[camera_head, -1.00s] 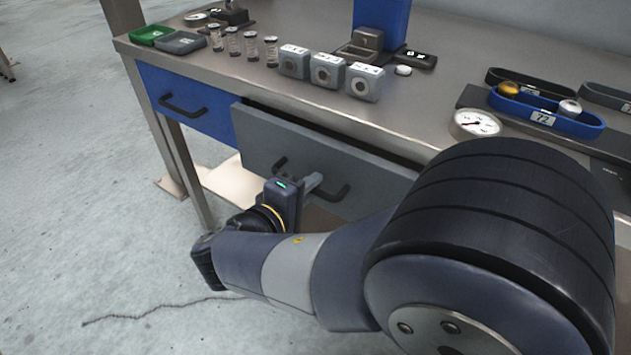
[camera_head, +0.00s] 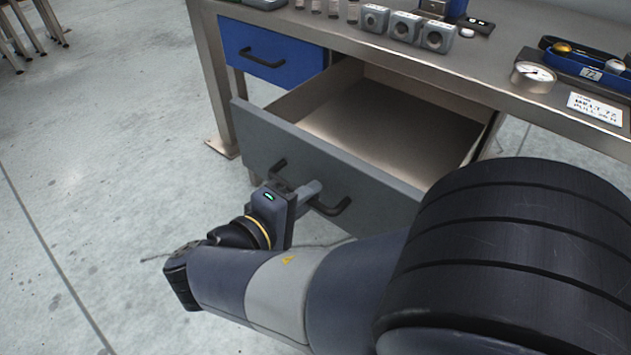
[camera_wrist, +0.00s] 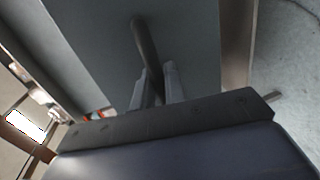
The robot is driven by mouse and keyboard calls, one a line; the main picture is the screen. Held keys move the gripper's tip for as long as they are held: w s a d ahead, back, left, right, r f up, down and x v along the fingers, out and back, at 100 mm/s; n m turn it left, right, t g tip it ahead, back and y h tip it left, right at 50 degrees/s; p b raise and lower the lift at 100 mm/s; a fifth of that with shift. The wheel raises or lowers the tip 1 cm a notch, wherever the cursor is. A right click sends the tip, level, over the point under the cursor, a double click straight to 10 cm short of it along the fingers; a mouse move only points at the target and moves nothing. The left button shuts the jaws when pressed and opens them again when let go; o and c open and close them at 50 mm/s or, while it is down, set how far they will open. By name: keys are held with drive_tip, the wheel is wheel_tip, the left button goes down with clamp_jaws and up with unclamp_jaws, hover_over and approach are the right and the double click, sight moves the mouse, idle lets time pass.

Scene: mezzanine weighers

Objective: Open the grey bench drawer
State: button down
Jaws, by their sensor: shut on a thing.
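The grey bench drawer (camera_head: 345,180) stands pulled well out from the bench, and its inside (camera_head: 385,122) shows empty in the head view. Its dark bar handle (camera_head: 337,207) is on the front face. My gripper (camera_head: 300,191) is at the handle, in front of the drawer. In the wrist view the two fingers of my gripper (camera_wrist: 158,85) are shut around the handle (camera_wrist: 146,45), with the grey drawer front (camera_wrist: 95,35) behind it.
A blue drawer (camera_head: 268,50) to the left is shut.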

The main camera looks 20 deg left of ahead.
drive_tip(key=shift+s+a, duration=0.1)
drive_tip(key=shift+s, duration=0.15)
drive_tip(key=c, duration=1.5)
unclamp_jaws()
drive_tip(key=shift+c, duration=0.2)
drive_tip(key=p+v, duration=0.2)
drive_tip(key=v, duration=0.8)
drive_tip(key=shift+s+a+p, duration=0.25)
drive_tip(key=shift+s+p, duration=0.05)
drive_tip(key=shift+p, duration=0.1)
